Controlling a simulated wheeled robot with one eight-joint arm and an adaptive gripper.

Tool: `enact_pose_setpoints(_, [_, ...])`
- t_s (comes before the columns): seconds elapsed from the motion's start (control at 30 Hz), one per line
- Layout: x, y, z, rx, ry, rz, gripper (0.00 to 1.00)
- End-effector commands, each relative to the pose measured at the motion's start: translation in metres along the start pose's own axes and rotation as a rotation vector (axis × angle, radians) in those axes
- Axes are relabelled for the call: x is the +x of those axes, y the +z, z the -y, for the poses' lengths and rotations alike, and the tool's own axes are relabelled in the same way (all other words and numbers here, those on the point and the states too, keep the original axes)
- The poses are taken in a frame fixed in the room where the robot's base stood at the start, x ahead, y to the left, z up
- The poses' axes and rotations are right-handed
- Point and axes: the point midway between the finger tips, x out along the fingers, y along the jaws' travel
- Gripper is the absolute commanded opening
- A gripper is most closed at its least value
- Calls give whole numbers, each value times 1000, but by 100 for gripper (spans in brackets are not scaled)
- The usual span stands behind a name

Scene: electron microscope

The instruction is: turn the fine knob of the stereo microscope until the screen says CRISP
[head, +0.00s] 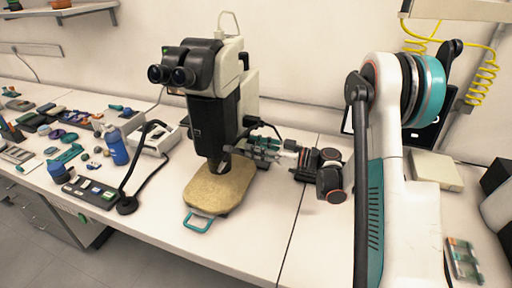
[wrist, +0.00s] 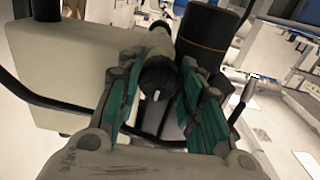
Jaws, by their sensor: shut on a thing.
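The stereo microscope (head: 208,95) stands on the bench, with a dark column, twin eyepieces and a tan stage plate (head: 219,188). My gripper (head: 250,148) reaches in from the right at the lower part of the column. In the wrist view, my gripper (wrist: 160,88) has its green-padded fingers on either side of a dark round knob (wrist: 158,76) with a small pale mark, and is shut on it. In the head view the knob is hidden by the gripper and column. The screen's face and any word on it cannot be seen; a dark panel shows partly behind my arm.
A black lamp (head: 127,204) on a bent arm, a blue bottle (head: 116,146) and a white box (head: 152,137) stand left of the microscope. Many small items cover the far left bench. A pale flat box (head: 436,170) lies at right. The bench front right of the stage is clear.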

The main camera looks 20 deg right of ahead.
Motion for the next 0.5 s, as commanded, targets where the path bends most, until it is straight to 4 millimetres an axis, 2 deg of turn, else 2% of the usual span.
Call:
enact_pose_setpoints(0.27, [0,0,0,35,1,0,10])
enact_pose_setpoints(0.5, [0,0,0,168,1,0,10])
